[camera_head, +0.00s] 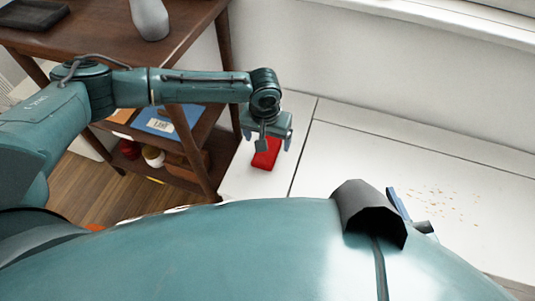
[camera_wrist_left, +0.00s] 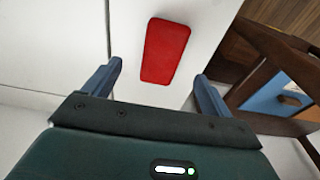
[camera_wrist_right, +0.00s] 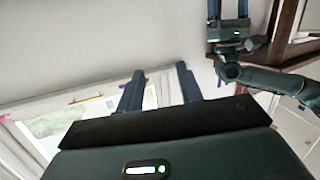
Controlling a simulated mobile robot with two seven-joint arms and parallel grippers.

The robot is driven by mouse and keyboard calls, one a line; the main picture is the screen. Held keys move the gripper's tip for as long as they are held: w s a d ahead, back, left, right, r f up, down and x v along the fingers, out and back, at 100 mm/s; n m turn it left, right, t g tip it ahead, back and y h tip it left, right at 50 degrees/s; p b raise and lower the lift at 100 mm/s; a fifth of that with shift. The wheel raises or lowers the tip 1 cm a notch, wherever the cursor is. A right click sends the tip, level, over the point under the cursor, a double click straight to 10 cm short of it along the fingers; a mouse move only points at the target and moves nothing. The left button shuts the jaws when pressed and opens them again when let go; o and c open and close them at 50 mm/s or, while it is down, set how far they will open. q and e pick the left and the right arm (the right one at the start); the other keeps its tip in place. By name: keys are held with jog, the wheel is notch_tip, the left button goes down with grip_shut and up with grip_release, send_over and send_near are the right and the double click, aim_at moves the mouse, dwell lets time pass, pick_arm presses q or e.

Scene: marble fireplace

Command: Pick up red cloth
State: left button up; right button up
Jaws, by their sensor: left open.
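The red cloth (camera_head: 266,155) lies flat on the white surface in the head view, just below my left gripper. It shows as a red rounded rectangle in the left wrist view (camera_wrist_left: 166,50). My left gripper (camera_head: 275,143) is open and empty, its fingers on either side of the cloth as seen from the wrist. The cloth is beyond the fingertips; contact cannot be told. My right gripper (camera_wrist_right: 160,78) has its fingers apart with nothing between them. In the head view it is mostly hidden behind my own body.
A brown wooden shelf unit (camera_head: 190,55) stands left of the cloth, with a grey vase (camera_head: 150,18) on top and a blue item (camera_head: 165,118) below. The white surface (camera_head: 350,150) is clear in the middle. Orange-brown crumbs (camera_head: 445,200) lie to the right. A wall rises behind.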

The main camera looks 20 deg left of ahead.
pick_arm(q)
jog(key=f+b, duration=0.1)
jog(key=f, duration=0.1)
jog(key=f+b, duration=0.1)
jog(key=f, duration=0.3)
jog(key=shift+w+a+b, duration=0.15)
jog(key=shift+w+b, duration=0.25)
jog(key=shift+f, duration=0.1)
pick_arm(e)
jog(key=shift+w+a+r+n+t+y, duration=0.15)
jog(key=shift+a+n+t+y, duration=0.4)
jog(key=shift+t+y, duration=0.35)
pick_arm(q)
jog(key=shift+c, duration=0.3)
jog(key=c, duration=1)
notch_tip(320, 180, up, 9)
jog(key=p, duration=0.3)
jog(key=shift+p, duration=0.4)
jog(key=shift+r, duration=0.55)
pick_arm(e)
jog(key=shift+s+d+m+g+h, duration=0.15)
jog(key=shift+d+m+g+h, duration=0.2)
jog(key=shift+g+h, duration=0.25)
jog(key=shift+s+d+m+g+h, duration=0.1)
jog(key=shift+d+m+g+h, duration=0.25)
jog(key=shift+g, duration=0.35)
